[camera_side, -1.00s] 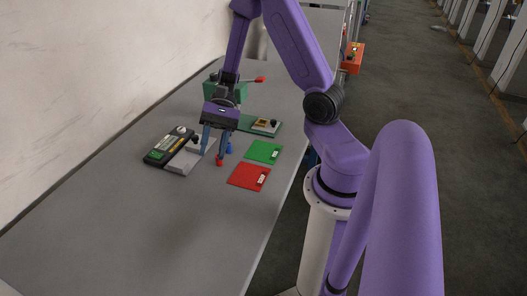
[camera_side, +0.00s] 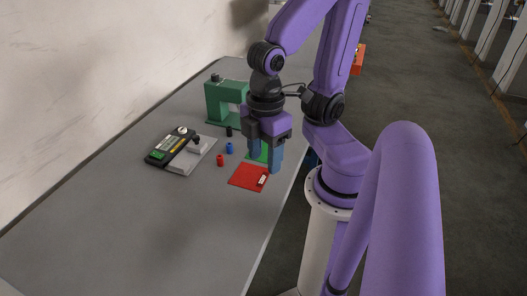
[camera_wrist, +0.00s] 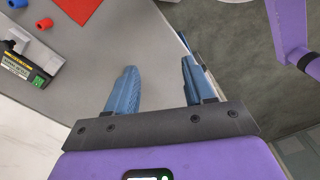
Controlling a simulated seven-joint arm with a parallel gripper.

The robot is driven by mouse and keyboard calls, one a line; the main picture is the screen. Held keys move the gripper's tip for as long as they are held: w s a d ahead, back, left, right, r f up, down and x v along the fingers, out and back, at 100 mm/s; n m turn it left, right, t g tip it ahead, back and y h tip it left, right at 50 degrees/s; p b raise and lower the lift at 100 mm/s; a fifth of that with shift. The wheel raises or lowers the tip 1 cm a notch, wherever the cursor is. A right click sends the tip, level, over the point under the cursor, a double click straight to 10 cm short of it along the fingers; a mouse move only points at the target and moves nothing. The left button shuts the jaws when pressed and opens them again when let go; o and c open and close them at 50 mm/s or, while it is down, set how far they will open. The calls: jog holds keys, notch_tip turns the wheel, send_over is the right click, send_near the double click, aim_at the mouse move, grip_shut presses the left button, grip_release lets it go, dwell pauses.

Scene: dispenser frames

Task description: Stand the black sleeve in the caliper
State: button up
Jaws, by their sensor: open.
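The black sleeve (camera_side: 229,131) stands on the table, behind the blue sleeve (camera_side: 229,148) and the red sleeve (camera_side: 220,160). The dark, flat instrument with a small display, apparently the caliper (camera_side: 170,146), lies left of the sleeves beside a light grey block. It is partly visible at the left of the wrist view (camera_wrist: 32,65).
A green C-shaped frame (camera_side: 226,98) stands behind the sleeves.

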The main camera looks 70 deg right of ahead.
jog(key=shift+w, duration=0.1)
dwell(0.4)
jog(key=w+d+f+n+t+h, duration=0.1)
jog(key=w+d, duration=0.2)
jog(key=w, duration=0.7)
jog(key=w+d+f+h, duration=0.1)
jog(key=w+d, duration=0.3)
jog(key=w, duration=0.7)
jog(key=n+g+h, duration=0.2)
jog(key=h, duration=0.1)
send_near(229, 128)
jog(key=x, duration=0.5)
jog(key=shift+w, duration=0.25)
jog(key=shift+x, duration=2.75)
jog(key=shift+s+r, duration=0.1)
jog(key=shift+s, duration=0.05)
grip_shut()
